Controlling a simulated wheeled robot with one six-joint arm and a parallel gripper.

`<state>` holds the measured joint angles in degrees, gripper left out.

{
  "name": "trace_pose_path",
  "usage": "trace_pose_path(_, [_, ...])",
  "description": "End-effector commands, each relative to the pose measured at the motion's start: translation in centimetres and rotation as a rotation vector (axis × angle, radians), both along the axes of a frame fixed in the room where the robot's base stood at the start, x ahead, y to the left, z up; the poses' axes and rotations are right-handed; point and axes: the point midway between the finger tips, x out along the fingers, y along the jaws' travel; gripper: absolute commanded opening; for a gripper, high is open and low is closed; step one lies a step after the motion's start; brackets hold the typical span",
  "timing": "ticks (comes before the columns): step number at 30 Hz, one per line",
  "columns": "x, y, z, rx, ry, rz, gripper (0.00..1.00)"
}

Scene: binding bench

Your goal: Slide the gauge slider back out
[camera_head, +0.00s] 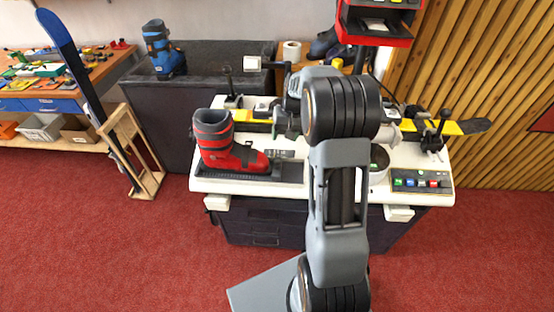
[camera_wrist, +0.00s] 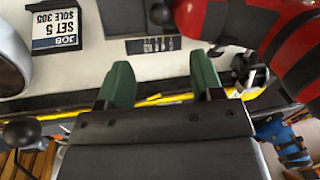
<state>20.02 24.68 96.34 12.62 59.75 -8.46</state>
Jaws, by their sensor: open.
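My gripper (camera_wrist: 162,72) is open and empty, with its two green fingers apart in the wrist view. It is above the bench, behind the red boot's toe in the head view, mostly hidden by my arm. A red boot (camera_head: 214,145) stands upright on the long dark gauge base (camera_head: 225,175). In the wrist view, a dark round knob (camera_wrist: 160,12) sits close by the boot's toe on the dark base; it looks like the gauge slider. The fingers are apart from it, with a small marked plate (camera_wrist: 153,45) between. In the head view I cannot make out the slider.
A job card (camera_wrist: 55,28) reads "SET 5, SOLE 305". A ski (camera_head: 465,127) lies along the back of the white bench (camera_head: 220,188), between dark clamps. A button panel (camera_head: 420,181) is at the right. A blue boot (camera_head: 160,50) stands on the dark counter behind.

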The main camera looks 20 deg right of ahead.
Motion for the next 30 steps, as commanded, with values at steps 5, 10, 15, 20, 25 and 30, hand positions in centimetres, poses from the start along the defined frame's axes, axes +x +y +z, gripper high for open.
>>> trace_pose_path(5, [0.3, 0.1, -2.4, 0.007, 0.007, -0.004, 0.60])
trace_pose_path(10, [0.5, 0.8, -5.6, 0.006, 0.008, -0.002, 0.60])
trace_pose_path(15, [0.7, 1.4, -8.7, 0.007, 0.007, -0.003, 0.60])
trace_pose_path(20, [0.8, 1.9, -11.1, 0.005, 0.006, -0.002, 0.60])
trace_pose_path(25, [1.0, 2.2, -12.7, 0.006, 0.005, -0.003, 0.60])
trace_pose_path(30, [1.0, 2.3, -13.4, 0.004, 0.003, -0.003, 0.60])
